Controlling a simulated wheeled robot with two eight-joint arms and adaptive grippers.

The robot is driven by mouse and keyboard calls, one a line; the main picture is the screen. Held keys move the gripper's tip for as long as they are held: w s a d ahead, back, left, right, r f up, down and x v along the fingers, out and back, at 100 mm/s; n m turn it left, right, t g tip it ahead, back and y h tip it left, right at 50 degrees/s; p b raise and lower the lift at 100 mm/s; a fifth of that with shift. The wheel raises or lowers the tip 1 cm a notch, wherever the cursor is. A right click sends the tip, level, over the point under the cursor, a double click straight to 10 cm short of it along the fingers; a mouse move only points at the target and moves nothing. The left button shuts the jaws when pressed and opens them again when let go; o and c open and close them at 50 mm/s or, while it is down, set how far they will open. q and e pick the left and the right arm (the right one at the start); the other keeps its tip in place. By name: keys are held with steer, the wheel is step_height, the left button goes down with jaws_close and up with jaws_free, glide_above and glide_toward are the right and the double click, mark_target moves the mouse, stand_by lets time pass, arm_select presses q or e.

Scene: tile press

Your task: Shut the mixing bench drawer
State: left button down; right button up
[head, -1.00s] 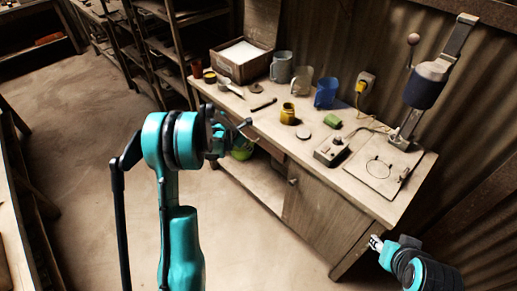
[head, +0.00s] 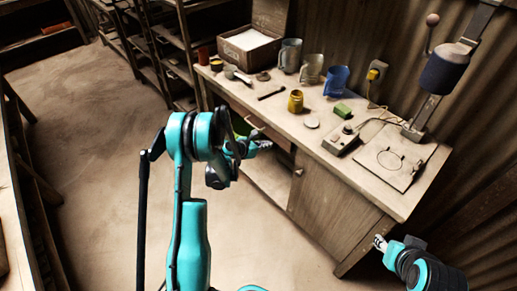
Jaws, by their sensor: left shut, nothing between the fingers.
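The mixing bench (head: 325,160) runs diagonally from the back middle to the lower right. Its drawer (head: 268,130) is under the left part of the top, left of the cabinet door. My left arm and gripper partly hide it, so I cannot tell how far out it stands. My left gripper (head: 264,145) is shut and empty, in front of the drawer area; contact is unclear. My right gripper (head: 379,242) is at the lower right, beside the near end of the bench, with nothing visible in it; its opening is too small to judge.
On the bench top stand a cardboard box (head: 250,47), a blue jug (head: 337,81), a yellow jar (head: 296,101) and a lever press (head: 444,72). A green thing (head: 239,147) shows partly behind my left gripper. The floor (head: 95,130) left of the bench is clear.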

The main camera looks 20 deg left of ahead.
mark_target(278, 137)
arm_select(q)
steer(key=shift+w+d+b, duration=0.15)
steer(key=shift+w+d, duration=0.1)
steer(key=shift+w, duration=0.35)
steer(key=shift+w+d+b, duration=0.15)
steer(key=shift+w+d, duration=0.15)
steer(key=shift+w, duration=0.35)
steer(key=shift+w+d+b, duration=0.15)
steer(key=shift+w+d, duration=0.1)
steer(key=shift+w, duration=0.35)
steer(key=shift+w+d, duration=0.25)
steer(key=shift+w, duration=0.25)
steer(key=shift+w+d, duration=0.2)
steer(key=shift+w, duration=0.45)
steer(key=shift+r, duration=0.1)
steer(key=shift+b, duration=0.3)
